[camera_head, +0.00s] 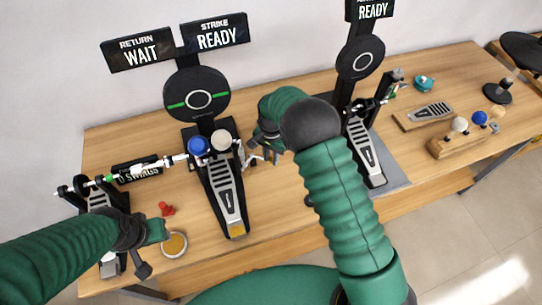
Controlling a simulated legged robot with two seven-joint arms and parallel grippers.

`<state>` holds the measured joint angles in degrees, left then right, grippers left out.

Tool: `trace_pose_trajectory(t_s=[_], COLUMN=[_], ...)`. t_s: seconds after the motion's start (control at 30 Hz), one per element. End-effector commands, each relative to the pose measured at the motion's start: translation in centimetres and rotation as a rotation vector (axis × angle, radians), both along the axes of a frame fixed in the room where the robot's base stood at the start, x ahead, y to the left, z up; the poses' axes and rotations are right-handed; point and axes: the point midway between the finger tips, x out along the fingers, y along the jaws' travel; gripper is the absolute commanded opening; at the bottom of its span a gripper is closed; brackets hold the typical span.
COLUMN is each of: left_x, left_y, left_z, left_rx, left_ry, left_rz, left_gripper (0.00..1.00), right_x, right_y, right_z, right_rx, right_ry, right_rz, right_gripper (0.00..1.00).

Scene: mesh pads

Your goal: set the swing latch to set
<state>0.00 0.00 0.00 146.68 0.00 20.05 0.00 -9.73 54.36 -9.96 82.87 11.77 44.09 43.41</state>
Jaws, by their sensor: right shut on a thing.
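The middle pedal (226,196) stands on the table in front of a round black pad (195,93) with a green stripe. Blue and white round beaters sit at the pedal's top. A small metal lever (251,159) sticks out at the right side of this pedal and looks like the swing latch. My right gripper (270,157) points down beside it and is shut on a small part, mostly hidden by the fingers. I cannot read the latch's setting. My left gripper (151,250) hangs over the front left of the table, away from the latch; its finger opening is unclear.
Signs read "RETURN WAIT" (137,50) and "STRIKE READY" (215,34). A second pedal (365,150) stands right of my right arm. A left pedal (100,200), a red piece (166,209) and a round dish (174,245) lie near my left gripper. Wooden blocks (465,139) are at right.

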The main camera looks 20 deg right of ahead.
Motion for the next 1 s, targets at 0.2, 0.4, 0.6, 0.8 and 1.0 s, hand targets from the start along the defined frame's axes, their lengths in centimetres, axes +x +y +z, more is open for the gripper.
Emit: trace_pose_trajectory(t_s=[0.2,0.4,0.6,0.8,1.0], left_x=[0.0,0.0,0.0,0.0,0.0], left_y=[0.0,0.0,0.0,0.0,0.0], left_z=[0.02,0.04,0.06,0.09,0.13], left_rx=[0.0,0.0,0.0,0.0,0.0], left_ry=[0.0,0.0,0.0,0.0,0.0], left_rz=[0.0,0.0,0.0,0.0,0.0], left_gripper=[0.36,0.36,0.36,0.36,0.36], right_x=[0.63,0.64,0.62,0.55,0.42], right_y=[-0.43,-0.44,-0.41,-0.37,-0.25], right_z=[0.39,0.43,0.46,0.48,0.49], right_rx=[-0.005,-0.005,-0.005,-0.005,-0.006], right_ry=[-0.02,-0.02,-0.021,-0.021,-0.021], right_rz=[-0.002,-0.005,-0.011,-0.021,-0.038], right_gripper=[0.0,0.0,0.0,0.0,0.0])
